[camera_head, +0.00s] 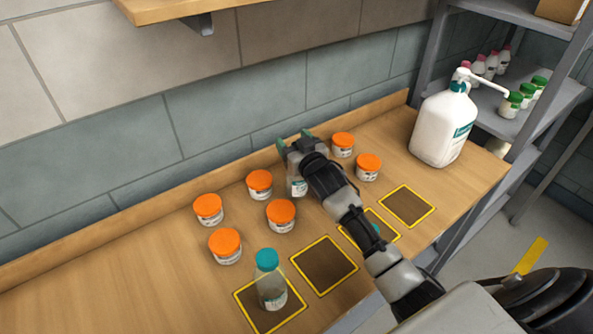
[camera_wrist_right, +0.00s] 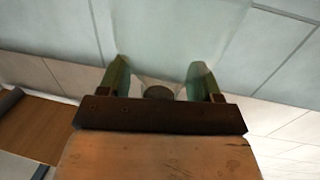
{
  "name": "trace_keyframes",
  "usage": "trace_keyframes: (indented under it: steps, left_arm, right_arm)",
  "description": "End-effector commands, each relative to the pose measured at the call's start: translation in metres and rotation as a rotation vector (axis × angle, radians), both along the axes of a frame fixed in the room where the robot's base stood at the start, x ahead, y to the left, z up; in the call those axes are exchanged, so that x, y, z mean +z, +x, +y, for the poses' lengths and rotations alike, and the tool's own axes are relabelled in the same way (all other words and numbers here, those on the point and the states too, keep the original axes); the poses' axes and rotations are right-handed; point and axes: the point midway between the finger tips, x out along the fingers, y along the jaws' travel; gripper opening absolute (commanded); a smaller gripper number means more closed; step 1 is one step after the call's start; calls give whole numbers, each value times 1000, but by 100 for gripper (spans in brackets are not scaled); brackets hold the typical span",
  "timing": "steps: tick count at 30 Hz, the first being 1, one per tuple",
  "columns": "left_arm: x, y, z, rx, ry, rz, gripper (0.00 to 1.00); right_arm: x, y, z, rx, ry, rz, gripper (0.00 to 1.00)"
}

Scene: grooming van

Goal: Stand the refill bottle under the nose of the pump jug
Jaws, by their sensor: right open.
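The white pump jug (camera_head: 440,128) stands at the right end of the wooden bench, its nose (camera_head: 490,84) pointing right. A clear bottle with a white label (camera_head: 296,187), likely the refill bottle, stands among orange-lidded jars, mostly hidden by my right gripper (camera_head: 293,140). In the wrist view, the right gripper (camera_wrist_right: 162,82) is open, and a dark round bottle top (camera_wrist_right: 158,92) shows between its fingers; contact cannot be told. Another clear bottle with a teal cap (camera_head: 269,280) stands on a yellow-edged square. My left gripper is not in view.
Several orange-lidded jars (camera_head: 225,246) stand around the gripper. Yellow-edged dark squares (camera_head: 325,265) line the bench's front; the rightmost (camera_head: 406,206) is bare. A teal item partly shows behind my arm. A grey shelf (camera_head: 500,95) with small bottles stands right of the jug.

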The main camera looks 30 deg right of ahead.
Motion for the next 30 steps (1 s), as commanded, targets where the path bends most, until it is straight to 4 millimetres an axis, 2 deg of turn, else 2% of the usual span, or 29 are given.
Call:
trace_keyframes:
  steps: [8, 9, 21, 30]
  left_arm:
    - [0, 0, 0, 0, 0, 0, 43]
    - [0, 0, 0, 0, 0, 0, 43]
    - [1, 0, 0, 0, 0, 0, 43]
    - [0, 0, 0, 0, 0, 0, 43]
  right_arm:
    - [0, 4, 0, 0, 0, -1, 64]
    - [0, 4, 0, 0, 0, -1, 61]
    - [0, 3, 0, 0, -1, 0, 0]
    - [2, 4, 0, 0, -1, -2, 0]
